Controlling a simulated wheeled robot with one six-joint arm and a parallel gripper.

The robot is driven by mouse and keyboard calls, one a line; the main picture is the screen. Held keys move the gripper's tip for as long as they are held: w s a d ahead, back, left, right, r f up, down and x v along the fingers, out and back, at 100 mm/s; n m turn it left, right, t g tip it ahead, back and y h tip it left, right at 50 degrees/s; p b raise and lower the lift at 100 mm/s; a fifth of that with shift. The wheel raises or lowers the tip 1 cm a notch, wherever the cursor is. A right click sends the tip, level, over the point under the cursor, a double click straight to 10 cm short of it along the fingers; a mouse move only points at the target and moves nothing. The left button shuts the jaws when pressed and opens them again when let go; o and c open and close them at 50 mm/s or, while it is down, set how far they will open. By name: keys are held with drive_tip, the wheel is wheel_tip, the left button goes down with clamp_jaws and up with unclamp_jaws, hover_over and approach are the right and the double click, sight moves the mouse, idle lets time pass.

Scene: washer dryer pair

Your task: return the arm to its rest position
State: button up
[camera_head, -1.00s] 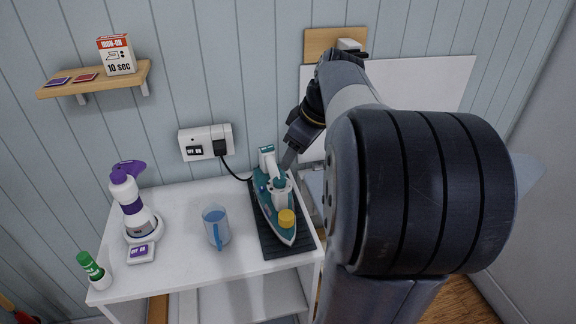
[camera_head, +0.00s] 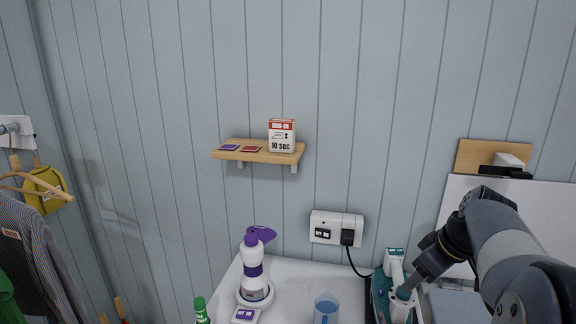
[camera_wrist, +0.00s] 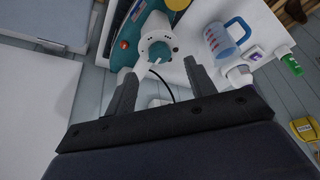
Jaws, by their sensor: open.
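My gripper (camera_wrist: 160,88) is open and empty in the wrist view, its two fingers apart. The teal and white iron (camera_wrist: 131,35) lies beyond the fingertips, on its dark mat on the white table. In the head view my gripper (camera_head: 408,290) is at the lower right, close to the iron (camera_head: 393,270); its fingertips are hard to make out there. I cannot tell whether they touch the iron. My arm reaches in from the lower right corner, bent at the elbow.
The white table (camera_head: 290,277) holds a purple and white spray bottle (camera_head: 253,265), a blue measuring cup (camera_head: 326,309) and a green-capped bottle (camera_head: 201,310). A wall socket (camera_head: 336,228), a shelf (camera_head: 256,155) with a box, and a white board (camera_head: 510,215) are behind. Clothes (camera_head: 35,250) hang at left.

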drive_tip(key=x, duration=0.5)
drive_tip(key=shift+r, duration=0.1)
idle(0.3)
